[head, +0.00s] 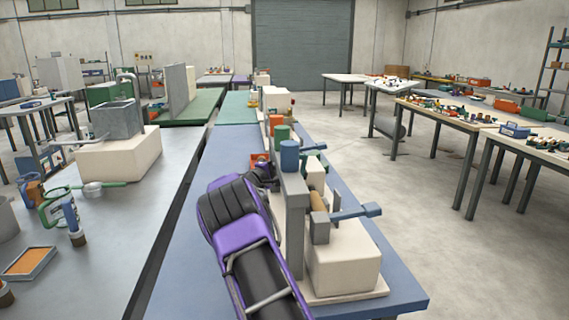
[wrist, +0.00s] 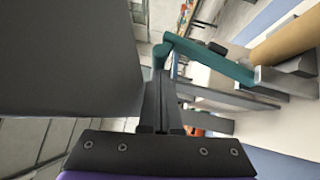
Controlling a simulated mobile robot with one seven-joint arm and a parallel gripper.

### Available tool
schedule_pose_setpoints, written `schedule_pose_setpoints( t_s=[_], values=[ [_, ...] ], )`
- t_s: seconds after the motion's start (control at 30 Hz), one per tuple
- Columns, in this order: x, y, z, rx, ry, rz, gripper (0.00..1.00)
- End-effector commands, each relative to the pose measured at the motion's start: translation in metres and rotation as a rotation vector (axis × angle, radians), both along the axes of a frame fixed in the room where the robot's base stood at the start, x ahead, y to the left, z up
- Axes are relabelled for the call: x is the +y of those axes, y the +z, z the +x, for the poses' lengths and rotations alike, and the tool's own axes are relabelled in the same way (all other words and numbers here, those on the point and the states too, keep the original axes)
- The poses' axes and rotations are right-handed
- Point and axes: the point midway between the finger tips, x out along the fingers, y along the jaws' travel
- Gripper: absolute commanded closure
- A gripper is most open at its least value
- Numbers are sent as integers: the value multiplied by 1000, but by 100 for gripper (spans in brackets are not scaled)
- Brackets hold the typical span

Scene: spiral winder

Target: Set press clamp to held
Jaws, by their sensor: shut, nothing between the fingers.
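A press-like fixture stands on the blue bench in the head view. It has a grey upright (head: 294,225), a cream base block (head: 345,262), a tan roller (head: 318,201) and a blue-grey lever (head: 350,213) sticking out to the right. I cannot tell which part is the press clamp or its setting. My gripper (head: 266,173) is at the far left side of the upright, partly hidden. In the wrist view my gripper (wrist: 160,105) is shut and empty. A teal bar (wrist: 210,60) lies just beyond the fingertips; touching or apart is unclear. A tan cylinder (wrist: 285,40) is at the right.
A blue cylinder (head: 289,155) and a green one (head: 282,137) stand close behind the upright. The grey bench (head: 130,235) at left holds a cream block with a metal box (head: 117,120) and small tools. The floor (head: 440,235) right of the blue bench is clear.

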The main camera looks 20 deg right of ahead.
Motion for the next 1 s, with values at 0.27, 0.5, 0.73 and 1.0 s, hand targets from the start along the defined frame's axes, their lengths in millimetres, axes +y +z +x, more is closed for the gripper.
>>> schedule_pose_setpoints(
  t_s=[0.27, 0.5, 0.73, 1.0],
  values=[
    [11, -4, 1, 0, 0, -1, 100],
    [50, -10, -9, 3, -3, -1, 100],
    [92, -17, -33, 1, -3, -1, 100],
    [112, -21, -45, 0, -6, -1, 100]
  ],
)
